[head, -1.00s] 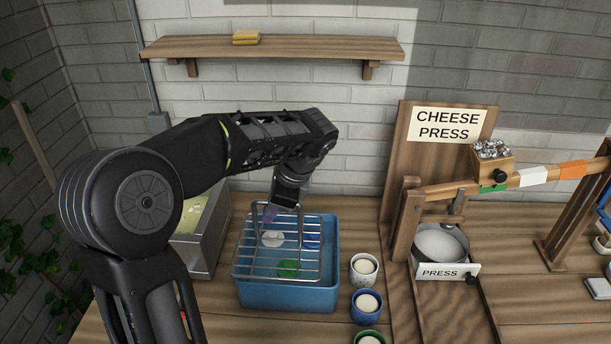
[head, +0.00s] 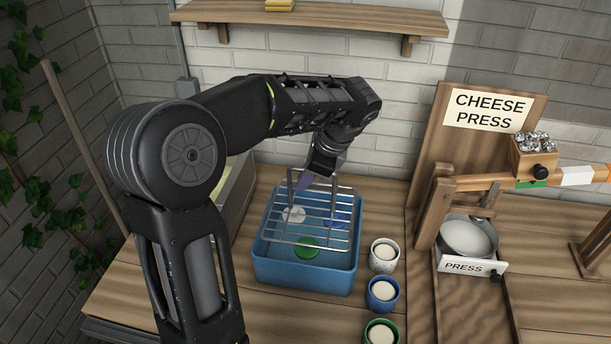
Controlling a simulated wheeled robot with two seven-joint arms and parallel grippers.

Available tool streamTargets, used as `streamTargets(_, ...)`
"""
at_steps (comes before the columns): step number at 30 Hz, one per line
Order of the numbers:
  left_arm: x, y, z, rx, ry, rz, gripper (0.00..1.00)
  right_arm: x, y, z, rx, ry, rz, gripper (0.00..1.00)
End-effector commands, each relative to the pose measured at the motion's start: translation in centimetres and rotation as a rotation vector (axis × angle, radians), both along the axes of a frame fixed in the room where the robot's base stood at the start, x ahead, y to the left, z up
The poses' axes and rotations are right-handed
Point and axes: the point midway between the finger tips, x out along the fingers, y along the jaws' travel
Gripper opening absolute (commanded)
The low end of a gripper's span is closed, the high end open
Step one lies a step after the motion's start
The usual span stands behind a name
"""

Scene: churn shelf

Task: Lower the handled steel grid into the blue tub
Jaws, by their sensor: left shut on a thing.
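The handled steel grid (head: 300,228) is a wire rack with an upright handle. My left gripper (head: 309,183) is shut on its handle. The grid hangs roughly level over the blue tub (head: 303,272), at about the height of the rim; I cannot tell whether any of it is below the rim. Through the bars a green round piece (head: 307,247), a white one (head: 294,214) and a blue one (head: 341,218) show in the tub. My fingertips are partly hidden by the wrist and handle. My right gripper is not in view.
Three cups, white speckled (head: 384,256), blue (head: 382,294) and green (head: 381,332), stand close to the right of the tub. A metal vat (head: 236,197) stands behind left. The cheese press (head: 490,106) is at the right, and a wall shelf (head: 310,18) is above.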

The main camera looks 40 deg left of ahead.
Motion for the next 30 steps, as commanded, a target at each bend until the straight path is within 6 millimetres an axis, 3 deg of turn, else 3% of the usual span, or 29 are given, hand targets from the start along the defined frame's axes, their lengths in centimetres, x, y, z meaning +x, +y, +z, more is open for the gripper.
streamTargets(18, 0.0, 0.0, -4.4, 0.001, -0.002, -0.001, 0.0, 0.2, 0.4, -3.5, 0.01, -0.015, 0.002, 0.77)
streamTargets(30, 0.0, 0.0, -4.9, 0.0, -0.002, -0.001, 0.0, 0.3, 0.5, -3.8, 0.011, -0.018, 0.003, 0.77)
